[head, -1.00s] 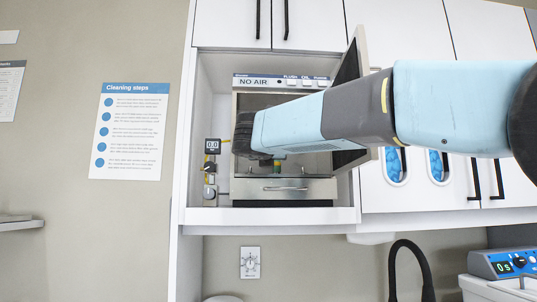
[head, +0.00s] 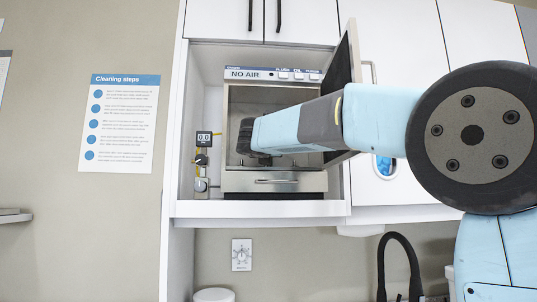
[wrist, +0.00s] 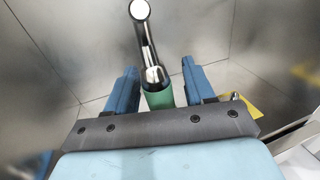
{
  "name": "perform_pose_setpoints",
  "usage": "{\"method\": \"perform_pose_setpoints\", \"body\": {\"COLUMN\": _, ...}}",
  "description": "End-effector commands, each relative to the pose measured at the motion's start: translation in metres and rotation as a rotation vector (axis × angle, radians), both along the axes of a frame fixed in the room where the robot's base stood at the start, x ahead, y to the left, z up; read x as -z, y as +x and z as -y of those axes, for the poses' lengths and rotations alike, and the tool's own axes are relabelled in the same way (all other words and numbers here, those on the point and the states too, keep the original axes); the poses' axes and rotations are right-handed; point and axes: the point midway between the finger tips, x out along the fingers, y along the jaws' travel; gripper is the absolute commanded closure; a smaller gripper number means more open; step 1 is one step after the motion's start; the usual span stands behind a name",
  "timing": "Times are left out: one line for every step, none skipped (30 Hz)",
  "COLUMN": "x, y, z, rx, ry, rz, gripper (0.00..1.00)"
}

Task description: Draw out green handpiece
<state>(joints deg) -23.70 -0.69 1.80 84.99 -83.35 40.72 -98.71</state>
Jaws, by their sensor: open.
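The green handpiece (wrist: 158,96) shows in the wrist view as a shiny metal tool with a bent neck, a round head and a green band at its near end. It stands inside a steel chamber. My gripper (wrist: 160,83) is open, with its two blue fingers on either side of the green part. Small gaps show, and I cannot tell whether either finger touches it. In the head view my gripper (head: 246,138) reaches into the steel unit (head: 276,182) marked "NO AIR". My arm hides the handpiece there.
The unit's open door (head: 345,85) stands on the right, close beside my arm. A small gauge (head: 204,139) and knobs are left of the unit. The cabinet walls enclose it. A yellow piece (wrist: 252,108) lies right of the fingers. A black tap (head: 399,260) stands below.

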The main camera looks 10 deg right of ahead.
Motion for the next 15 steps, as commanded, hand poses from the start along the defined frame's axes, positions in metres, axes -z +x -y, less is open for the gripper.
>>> {"method": "perform_pose_setpoints", "body": {"x": 0.0000, "y": -0.0001, "z": 0.0000, "rx": 0.000, "ry": 0.000, "rz": 0.000, "gripper": 0.47}}
{"method": "perform_pose_setpoints", "body": {"x": 0.0001, "y": -0.0001, "z": 0.0000, "rx": 0.000, "ry": 0.000, "rz": 0.000, "gripper": 0.50}}
{"method": "perform_pose_setpoints", "body": {"x": 0.0001, "y": -0.0001, "z": 0.0000, "rx": 0.000, "ry": 0.000, "rz": 0.000, "gripper": 0.54}}
{"method": "perform_pose_setpoints", "body": {"x": 0.0001, "y": -0.0001, "z": 0.0000, "rx": 0.000, "ry": 0.000, "rz": 0.000, "gripper": 0.57}}
{"method": "perform_pose_setpoints", "body": {"x": 0.0001, "y": -0.0002, "z": -0.0001, "rx": 0.000, "ry": 0.000, "rz": 0.000, "gripper": 0.60}}
{"method": "perform_pose_setpoints", "body": {"x": 0.0001, "y": -0.0002, "z": -0.0001, "rx": 0.000, "ry": 0.000, "rz": 0.000, "gripper": 0.64}}
{"method": "perform_pose_setpoints", "body": {"x": 0.0001, "y": -0.0002, "z": -0.0001, "rx": 0.000, "ry": 0.000, "rz": 0.000, "gripper": 0.67}}
{"method": "perform_pose_setpoints", "body": {"x": 0.0001, "y": -0.0002, "z": -0.0001, "rx": 0.000, "ry": 0.000, "rz": 0.000, "gripper": 0.70}}
{"method": "perform_pose_setpoints", "body": {"x": 0.0001, "y": -0.0002, "z": -0.0001, "rx": 0.000, "ry": 0.000, "rz": 0.000, "gripper": 0.73}}
{"method": "perform_pose_setpoints", "body": {"x": 0.0001, "y": -0.0003, "z": -0.0002, "rx": 0.000, "ry": 0.000, "rz": 0.000, "gripper": 0.76}}
{"method": "perform_pose_setpoints", "body": {"x": 0.0001, "y": -0.0003, "z": -0.0002, "rx": 0.000, "ry": 0.000, "rz": 0.000, "gripper": 0.79}}
{"method": "perform_pose_setpoints", "body": {"x": 0.0002, "y": -0.0002, "z": -0.0003, "rx": 0.000, "ry": 0.000, "rz": 0.000, "gripper": 0.83}}
{"method": "perform_pose_setpoints", "body": {"x": 0.0002, "y": -0.0002, "z": -0.0003, "rx": 0.000, "ry": 0.000, "rz": 0.000, "gripper": 0.86}}
{"method": "perform_pose_setpoints", "body": {"x": 0.0002, "y": -0.0002, "z": -0.0003, "rx": 0.000, "ry": 0.000, "rz": 0.000, "gripper": 0.89}}
{"method": "perform_pose_setpoints", "body": {"x": 0.0002, "y": -0.0002, "z": -0.0003, "rx": 0.000, "ry": 0.000, "rz": 0.000, "gripper": 0.92}}
